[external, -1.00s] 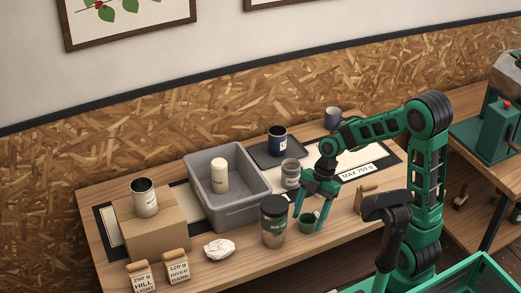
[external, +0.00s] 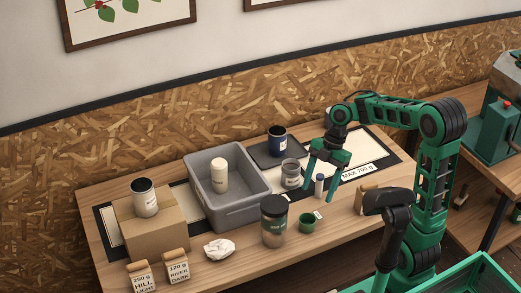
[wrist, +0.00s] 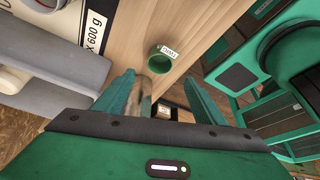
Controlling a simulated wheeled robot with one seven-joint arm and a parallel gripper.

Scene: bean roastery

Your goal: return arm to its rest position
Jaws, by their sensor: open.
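My gripper (external: 319,177) is raised above the table, fingers pointing down and apart, with nothing between them. It hangs to the right of a grey lidded jar (external: 291,173) and above and behind a small green cup (external: 307,222). In the wrist view, my gripper (wrist: 165,85) has its two green fingers spread, and the green cup (wrist: 159,60) with a small label beside it stands beyond them on the wood. My arm reaches left from its column at the right with a bent elbow.
A grey bin (external: 235,212) holds a cream canister (external: 219,175). A dark-lidded jar (external: 274,225), crumpled paper (external: 219,250), a small bluish cylinder (external: 319,186) and a dark blue tin (external: 277,140) on a tray stand nearby. A cardboard box (external: 150,225) carries a white tin (external: 144,198).

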